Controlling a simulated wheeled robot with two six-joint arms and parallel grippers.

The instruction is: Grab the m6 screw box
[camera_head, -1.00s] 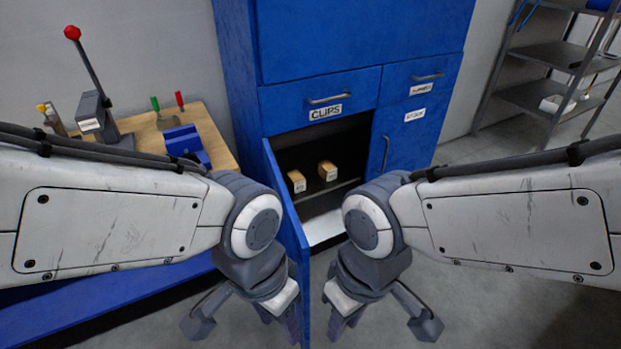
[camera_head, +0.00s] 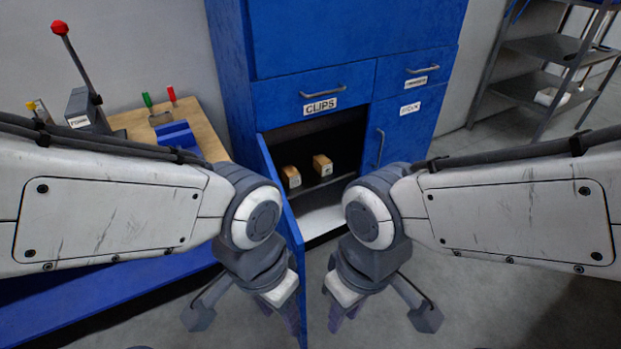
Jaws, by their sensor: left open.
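Two small tan boxes with white labels stand on the upper shelf inside the open blue cabinet: a left box (camera_head: 291,176) and a right box (camera_head: 322,165). Their labels are too small to read, so I cannot tell which is the m6 screw box. My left gripper (camera_head: 287,318) hangs low in front of the cabinet, open, its fingers partly cut by the frame's bottom edge. My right gripper (camera_head: 343,318) hangs beside it, pointing down; its opening is unclear. Both grippers are apart from the boxes.
The open blue cabinet door (camera_head: 285,215) stands out close to my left gripper. A "CLIPS" drawer (camera_head: 318,95) is shut above the opening. A wooden workbench (camera_head: 208,140) with tools is at left. A grey metal rack (camera_head: 545,88) stands at right.

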